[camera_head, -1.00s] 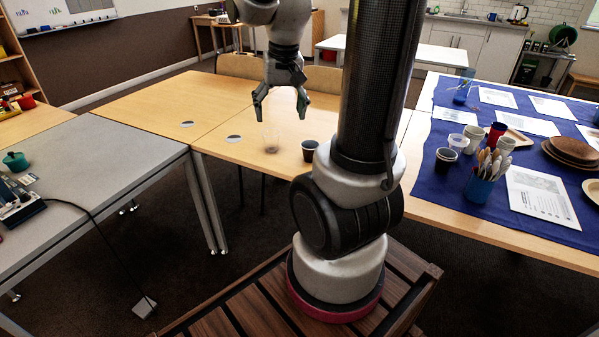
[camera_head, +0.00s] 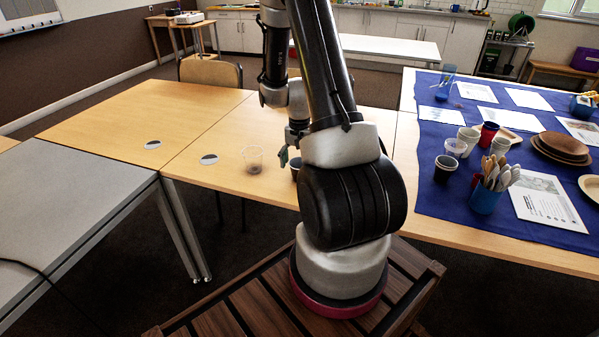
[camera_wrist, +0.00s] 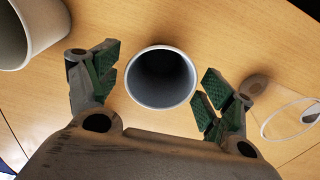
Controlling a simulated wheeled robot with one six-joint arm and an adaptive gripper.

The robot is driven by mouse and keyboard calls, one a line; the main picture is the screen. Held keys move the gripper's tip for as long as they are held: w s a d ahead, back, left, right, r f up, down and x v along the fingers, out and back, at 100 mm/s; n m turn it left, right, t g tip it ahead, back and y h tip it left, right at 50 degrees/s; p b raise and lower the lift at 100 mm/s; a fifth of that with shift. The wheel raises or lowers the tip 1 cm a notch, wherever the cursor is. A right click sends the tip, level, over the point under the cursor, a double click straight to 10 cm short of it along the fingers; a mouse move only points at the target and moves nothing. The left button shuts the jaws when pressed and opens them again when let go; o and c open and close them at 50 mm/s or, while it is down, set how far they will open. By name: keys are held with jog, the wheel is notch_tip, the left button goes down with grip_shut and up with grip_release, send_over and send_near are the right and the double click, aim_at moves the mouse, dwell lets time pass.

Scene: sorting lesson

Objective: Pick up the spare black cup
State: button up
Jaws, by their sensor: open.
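A black cup (camera_head: 295,174) stands on the wooden table, partly hidden by my arm in the head view. In the wrist view a cup with a dark inside and a pale rim (camera_wrist: 161,78) stands upright between my open fingers, with a gap on both sides. My gripper (camera_head: 286,156) is low over the table at this cup and holds nothing; one greenish fingertip shows in the head view. Another black cup (camera_head: 445,168) stands on the blue cloth to the right.
A clear cup (camera_head: 253,161) stands left of my gripper; it shows at the wrist view's right edge (camera_wrist: 290,118). A pale cup (camera_wrist: 38,28) is at that view's upper left. The blue cloth (camera_head: 432,205) holds cups, plates and a utensil holder (camera_head: 485,199). The table's left part is clear.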

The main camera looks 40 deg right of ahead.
jog(key=shift+f, duration=0.8)
jog(key=c, duration=0.7)
jog(key=shift+r, duration=0.1)
